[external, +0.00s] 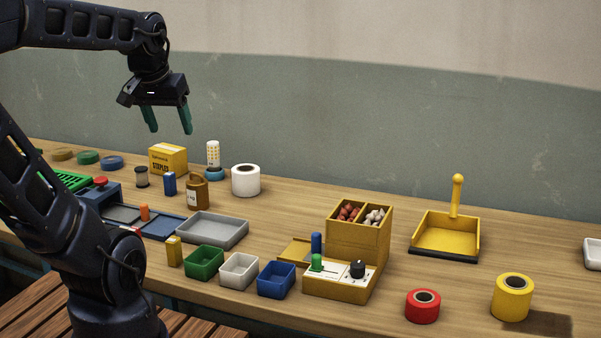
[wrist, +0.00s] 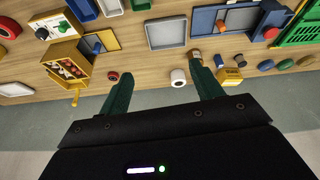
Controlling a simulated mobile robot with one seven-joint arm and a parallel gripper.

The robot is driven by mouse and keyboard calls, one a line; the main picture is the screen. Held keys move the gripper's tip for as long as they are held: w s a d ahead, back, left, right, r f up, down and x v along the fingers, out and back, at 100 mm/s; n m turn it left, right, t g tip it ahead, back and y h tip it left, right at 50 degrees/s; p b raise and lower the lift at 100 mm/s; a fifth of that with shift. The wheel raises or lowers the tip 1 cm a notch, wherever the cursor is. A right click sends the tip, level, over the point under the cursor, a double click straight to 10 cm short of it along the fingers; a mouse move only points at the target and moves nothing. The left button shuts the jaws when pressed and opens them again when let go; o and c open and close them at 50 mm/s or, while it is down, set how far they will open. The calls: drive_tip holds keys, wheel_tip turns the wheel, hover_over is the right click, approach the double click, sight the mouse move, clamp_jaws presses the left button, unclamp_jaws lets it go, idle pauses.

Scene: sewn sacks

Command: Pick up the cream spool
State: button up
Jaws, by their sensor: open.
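The cream spool, a whitish roll with a dark hole in its top (external: 246,182), stands upright on the wooden bench near the wall. It also shows in the wrist view (wrist: 178,77), between my fingers in the picture but well beyond them and nearer the right finger. My gripper (external: 168,131) is open and empty, with its two green fingers pointing down. It is high above the bench, up and to the left of the spool in the external view. In the wrist view my fingers (wrist: 160,72) are spread wide apart. The spool is not touched or hidden.
Left of the spool stand an amber jar (external: 197,192), a dotted white cylinder (external: 213,155) and a yellow staples box (external: 168,159). A grey tray (external: 212,230) lies in front. A yellow divided box (external: 357,244) and dustpan (external: 446,236) stand to the right.

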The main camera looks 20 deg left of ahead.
drive_tip(key=w+a+r+n+g, duration=0.1)
drive_tip(key=w+a+n, duration=0.45)
drive_tip(key=w, duration=0.75)
drive_tip(key=n+g, duration=0.3)
drive_tip(key=n, duration=1)
hover_over(141, 168)
wheel_tip(141, 168, down, 22)
drive_tip(key=shift+s+r, duration=0.1)
drive_tip(key=shift+a+f+n, duration=0.1)
drive_tip(key=shift+f+n, duration=0.15)
drive_tip(key=shift+f, duration=0.2)
wheel_tip(141, 168, down, 10)
drive_tip(key=shift+f, duration=0.1)
drive_tip(key=c, duration=1.1)
